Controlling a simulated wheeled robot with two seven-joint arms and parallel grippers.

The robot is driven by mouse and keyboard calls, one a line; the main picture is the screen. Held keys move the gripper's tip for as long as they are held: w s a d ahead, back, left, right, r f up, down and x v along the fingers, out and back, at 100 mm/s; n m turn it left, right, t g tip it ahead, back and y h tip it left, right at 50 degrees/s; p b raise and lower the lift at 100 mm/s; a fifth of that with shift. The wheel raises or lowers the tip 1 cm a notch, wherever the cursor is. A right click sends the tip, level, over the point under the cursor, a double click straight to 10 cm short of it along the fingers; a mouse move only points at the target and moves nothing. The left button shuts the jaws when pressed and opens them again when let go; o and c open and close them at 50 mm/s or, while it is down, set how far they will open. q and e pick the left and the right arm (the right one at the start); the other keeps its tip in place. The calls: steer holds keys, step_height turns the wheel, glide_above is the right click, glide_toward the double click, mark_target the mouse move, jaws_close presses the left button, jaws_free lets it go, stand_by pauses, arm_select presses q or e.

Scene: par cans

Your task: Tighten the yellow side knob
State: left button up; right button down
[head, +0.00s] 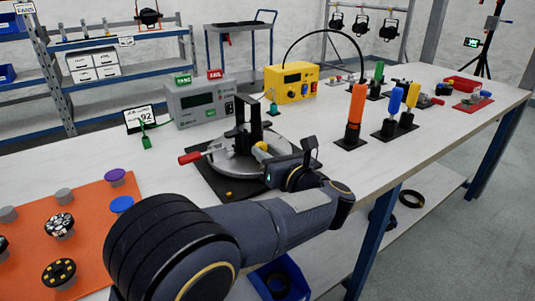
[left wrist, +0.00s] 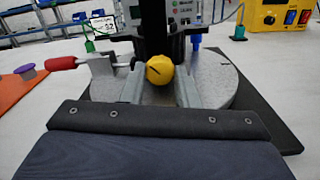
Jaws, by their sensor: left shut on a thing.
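The yellow side knob (left wrist: 160,69) is a small round knob with a dark line on its face, on the side of a fixture with a black upright bracket (head: 243,112) and a round grey metal base (head: 222,160). It also shows in the head view (head: 262,146). My left gripper (left wrist: 159,78) reaches in from the front right. Its two grey fingers lie on either side of the knob, shut on it. A red-handled lever (left wrist: 62,63) sticks out at the fixture's left. My right gripper is not in view.
The fixture stands on a black mat (head: 205,181). Behind it are a grey meter box (head: 203,103) and a yellow power box (head: 291,82). An orange board (head: 92,205) with several knobs lies left. Upright screwdrivers, one orange (head: 355,112), stand right.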

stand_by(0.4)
arm_select(q)
steer(key=o, duration=0.7)
steer(key=shift+d, duration=0.1)
steer(key=p+v, duration=0.1)
steer(key=v, duration=0.6)
steer(key=shift+s+d, duration=0.2)
steer(key=shift+s, duration=0.1)
